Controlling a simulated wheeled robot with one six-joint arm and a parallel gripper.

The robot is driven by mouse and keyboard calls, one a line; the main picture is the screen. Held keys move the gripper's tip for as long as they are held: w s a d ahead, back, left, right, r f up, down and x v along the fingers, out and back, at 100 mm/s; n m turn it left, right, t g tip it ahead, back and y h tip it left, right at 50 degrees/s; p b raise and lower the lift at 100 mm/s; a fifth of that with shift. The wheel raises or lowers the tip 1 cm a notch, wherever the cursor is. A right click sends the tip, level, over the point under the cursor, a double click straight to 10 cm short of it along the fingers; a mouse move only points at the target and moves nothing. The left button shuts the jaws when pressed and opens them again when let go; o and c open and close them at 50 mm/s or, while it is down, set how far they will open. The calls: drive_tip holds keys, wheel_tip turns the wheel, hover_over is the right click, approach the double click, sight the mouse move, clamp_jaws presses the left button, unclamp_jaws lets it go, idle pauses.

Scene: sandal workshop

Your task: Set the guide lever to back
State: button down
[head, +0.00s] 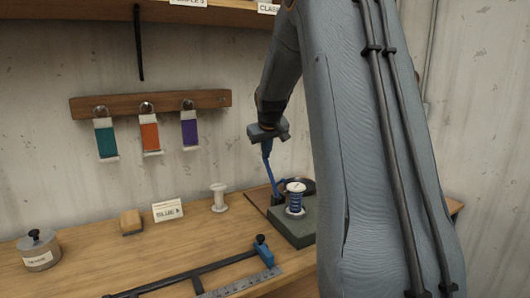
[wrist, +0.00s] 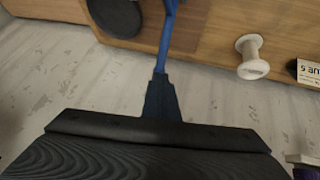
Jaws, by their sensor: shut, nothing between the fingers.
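A dark round disc (wrist: 115,14) lies near my fingers. Thread cards hang on a wall rail (head: 160,103).

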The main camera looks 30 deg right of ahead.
drive_tip(key=a+v, duration=0.1)
drive_tip(key=v, duration=1.3)
drive_tip(key=shift+s+f+b, duration=0.25)
drive_tip(key=shift+f+b, duration=0.1)
drive_tip(key=shift+b, duration=0.05)
